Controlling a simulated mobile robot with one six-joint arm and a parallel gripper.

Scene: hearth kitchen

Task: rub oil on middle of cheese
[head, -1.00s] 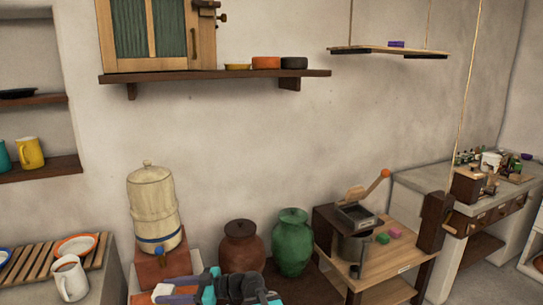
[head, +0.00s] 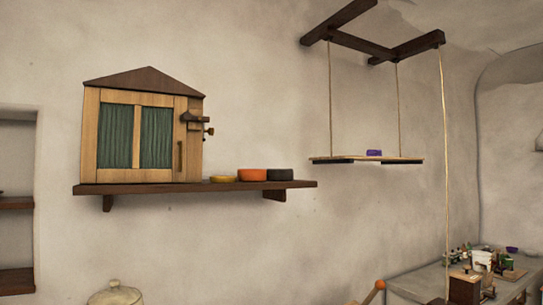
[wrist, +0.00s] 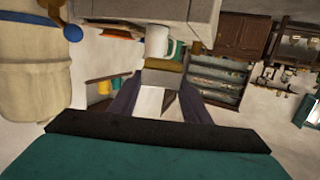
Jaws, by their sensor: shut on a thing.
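My gripper (wrist: 160,82) shows in the wrist view, its two dark fingers shut on a small tan block-like thing (wrist: 162,79). What that thing is, I cannot tell. The gripper is outside the head view. Three low round things stand in a row on the wall shelf in the head view: a small yellow one (head: 223,178), an orange one (head: 252,175) and a dark one (head: 280,175). Whether any of these is the cheese, I cannot tell. No oil is plainly recognisable.
A wooden cabinet (head: 142,130) with green panels stands on the wall shelf (head: 200,187). A hanging board (head: 398,159) with a purple thing (head: 374,153) is to the right. A cluttered counter (head: 415,283) is at lower right. A pale lidded vessel (head: 115,295) shows at bottom left.

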